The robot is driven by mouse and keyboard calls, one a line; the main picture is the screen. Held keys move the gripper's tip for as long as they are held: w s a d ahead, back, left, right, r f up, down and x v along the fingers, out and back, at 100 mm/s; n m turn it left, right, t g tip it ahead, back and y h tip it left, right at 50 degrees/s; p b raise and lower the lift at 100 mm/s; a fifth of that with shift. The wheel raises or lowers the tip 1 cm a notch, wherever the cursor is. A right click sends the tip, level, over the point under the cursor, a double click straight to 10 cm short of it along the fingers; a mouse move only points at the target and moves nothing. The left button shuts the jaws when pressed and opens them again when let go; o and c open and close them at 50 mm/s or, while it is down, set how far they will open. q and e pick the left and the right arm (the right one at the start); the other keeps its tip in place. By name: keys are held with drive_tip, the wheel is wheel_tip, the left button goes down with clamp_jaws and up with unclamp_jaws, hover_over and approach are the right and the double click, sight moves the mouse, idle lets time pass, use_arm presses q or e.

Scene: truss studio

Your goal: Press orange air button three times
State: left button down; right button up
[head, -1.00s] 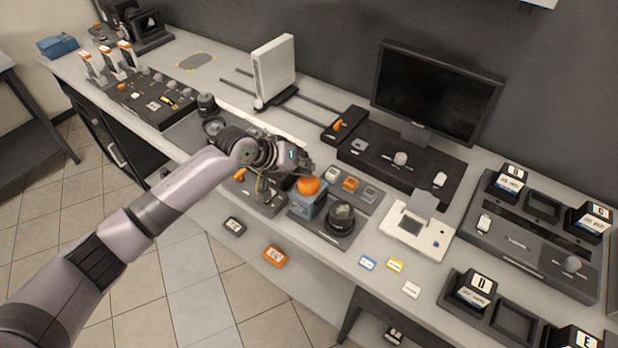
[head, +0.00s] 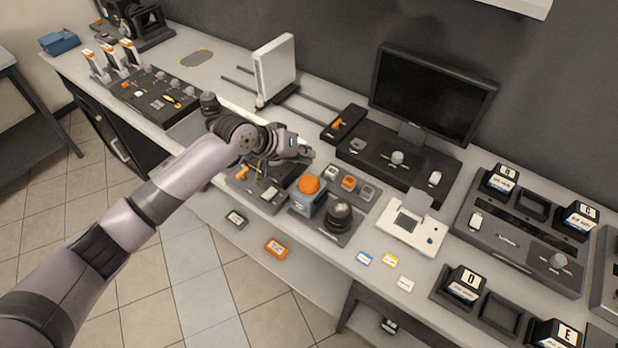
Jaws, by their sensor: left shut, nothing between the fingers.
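The orange air button (head: 309,184) is a domed orange cap on a blue-grey box on the bench, in the middle of the head view. My left gripper (head: 306,155) is shut and empty. In the picture it is just above and behind the button, and a gap shows between them. The button's cap is fully visible. My right gripper is not in view.
A dark round knob (head: 339,213) stands right of the button on the same plate. Small square buttons (head: 349,183) lie behind it. A white device (head: 413,226) and a monitor (head: 433,92) are further right. Small coloured tags lie near the front edge.

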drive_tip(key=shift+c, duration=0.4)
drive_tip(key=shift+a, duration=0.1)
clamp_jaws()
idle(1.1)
